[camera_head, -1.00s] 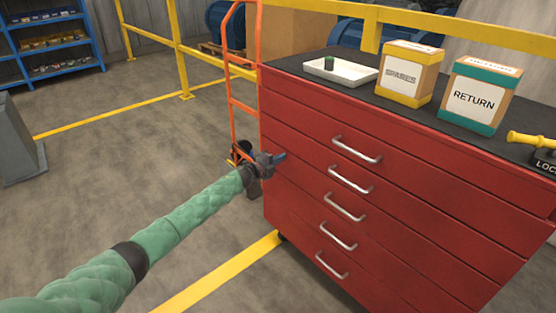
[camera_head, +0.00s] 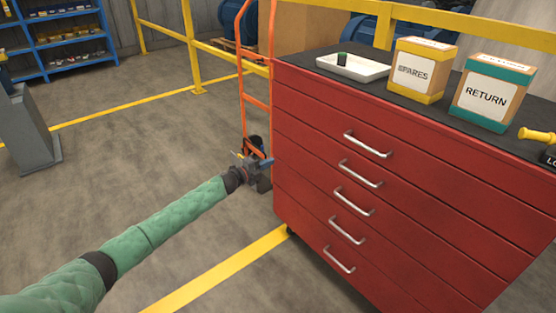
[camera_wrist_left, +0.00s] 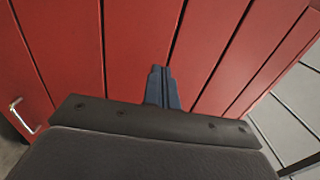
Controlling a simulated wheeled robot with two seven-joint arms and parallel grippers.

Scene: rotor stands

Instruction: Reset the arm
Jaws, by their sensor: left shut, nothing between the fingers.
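My left arm, in a green quilted sleeve, reaches in from the lower left in the head view. My left gripper (camera_head: 262,163) is at its end, just left of the red drawer cabinet (camera_head: 330,165) and in front of the orange hand truck (camera_head: 243,75). In the left wrist view the gripper's blue fingers (camera_wrist_left: 161,88) are together, with nothing between them. The red cabinet (camera_wrist_left: 140,40) fills most of that view beyond the fingers. My right gripper is not in view.
A grey stand (camera_head: 30,135) is at left. The floor (camera_head: 130,140) between is clear.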

